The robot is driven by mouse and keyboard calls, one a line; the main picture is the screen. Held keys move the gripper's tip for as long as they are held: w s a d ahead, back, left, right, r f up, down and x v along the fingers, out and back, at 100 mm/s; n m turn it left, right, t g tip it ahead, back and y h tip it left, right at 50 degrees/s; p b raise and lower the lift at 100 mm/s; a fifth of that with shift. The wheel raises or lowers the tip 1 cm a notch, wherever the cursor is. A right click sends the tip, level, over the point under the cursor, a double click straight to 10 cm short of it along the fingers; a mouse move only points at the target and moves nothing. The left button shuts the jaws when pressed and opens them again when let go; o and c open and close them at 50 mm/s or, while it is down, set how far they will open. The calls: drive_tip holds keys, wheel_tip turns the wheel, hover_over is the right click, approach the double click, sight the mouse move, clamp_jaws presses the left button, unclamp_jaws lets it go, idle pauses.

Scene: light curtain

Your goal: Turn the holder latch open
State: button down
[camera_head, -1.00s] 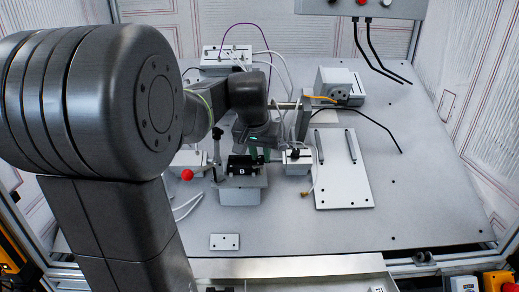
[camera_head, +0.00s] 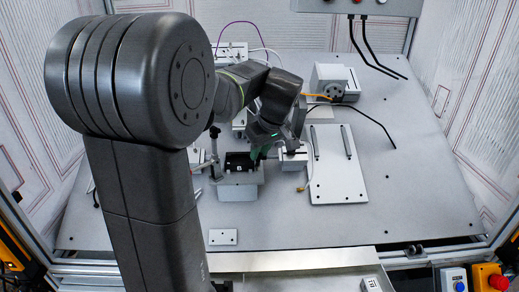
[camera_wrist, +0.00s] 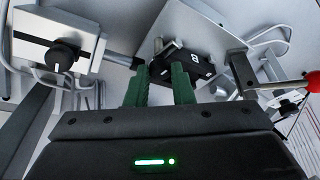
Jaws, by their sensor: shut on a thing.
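The holder is a small black block with white marks (camera_head: 238,161), sitting on a grey block near the middle of the table. In the wrist view the holder (camera_wrist: 192,62) lies just beyond my fingertips. My gripper (camera_head: 257,153) reaches down at the holder's right end, its wrist tilted. In the wrist view the two green fingers of my gripper (camera_wrist: 160,80) stand on either side of a small dark part at the holder's end, which looks like the latch. The fingers hide most of it, so I cannot tell its angle.
A white box with a black knob (camera_wrist: 62,54) stands close to the fingers; it is also in the head view (camera_head: 293,158). A post with a red ball (camera_wrist: 312,82) is on the holder's other side. A white plate (camera_head: 338,180) lies to the right.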

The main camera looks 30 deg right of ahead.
drive_tip(key=shift+d+n+y, duration=0.1)
drive_tip(key=shift+n+y, duration=0.3)
drive_tip(key=shift+n, duration=0.7)
drive_tip(key=c, duration=1.3)
unclamp_jaws()
drive_tip(key=shift+o, duration=0.2)
drive_tip(key=v, duration=1.4)
drive_tip(key=shift+w, duration=0.2)
